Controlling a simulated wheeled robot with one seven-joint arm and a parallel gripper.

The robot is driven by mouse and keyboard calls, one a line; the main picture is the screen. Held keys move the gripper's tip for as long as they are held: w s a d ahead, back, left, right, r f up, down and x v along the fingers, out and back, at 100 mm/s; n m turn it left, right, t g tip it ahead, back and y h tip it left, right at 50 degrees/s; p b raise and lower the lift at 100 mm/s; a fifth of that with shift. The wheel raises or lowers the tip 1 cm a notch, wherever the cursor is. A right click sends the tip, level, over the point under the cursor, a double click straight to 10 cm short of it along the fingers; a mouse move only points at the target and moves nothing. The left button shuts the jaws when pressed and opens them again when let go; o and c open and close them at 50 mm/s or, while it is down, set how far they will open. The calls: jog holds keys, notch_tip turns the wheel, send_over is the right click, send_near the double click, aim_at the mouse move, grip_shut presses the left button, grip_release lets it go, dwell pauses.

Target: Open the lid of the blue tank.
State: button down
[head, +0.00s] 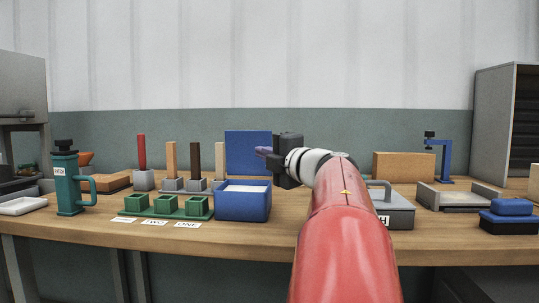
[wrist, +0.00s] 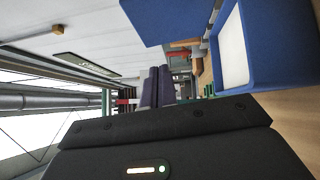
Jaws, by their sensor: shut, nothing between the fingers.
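The blue tank (head: 242,207) stands near the table's front edge, left of my arm, with a pale inside showing at its open top. Its blue lid (head: 248,146) stands upright at the tank's back. In the wrist view the lid (wrist: 165,15) is at the top and the tank (wrist: 288,72) at the right. My gripper (head: 262,152) is shut and empty, in front of the lid's right part in the head view, above the tank. In the wrist view its fingers (wrist: 155,88) are together; I cannot tell whether they touch the lid.
A green rack (head: 165,211) with several cups stands left of the tank. Behind it are upright blocks on grey bases, including a red one (head: 142,152). A teal bottle (head: 66,180) is farther left. A grey handled box (head: 393,212) stands right of my arm.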

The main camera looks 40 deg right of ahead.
aim_at(254, 141)
jog(key=w+d, duration=0.1)
jog(key=w, duration=0.3)
jog(key=w+d+p, duration=0.1)
jog(key=w, duration=0.2)
jog(key=shift+w+d+r, duration=0.1)
jog(key=shift+d+r, duration=0.2)
jog(key=shift+r, duration=0.1)
jog(key=shift+w+d+r, duration=0.1)
jog(key=shift+w+d, duration=0.35)
jog(key=d+r+p, duration=0.1)
jog(key=p, duration=0.2)
jog(key=shift+w, duration=0.4)
jog(key=shift+w+d, duration=0.35)
jog(key=shift+d, duration=0.05)
jog(key=shift+f, duration=0.1)
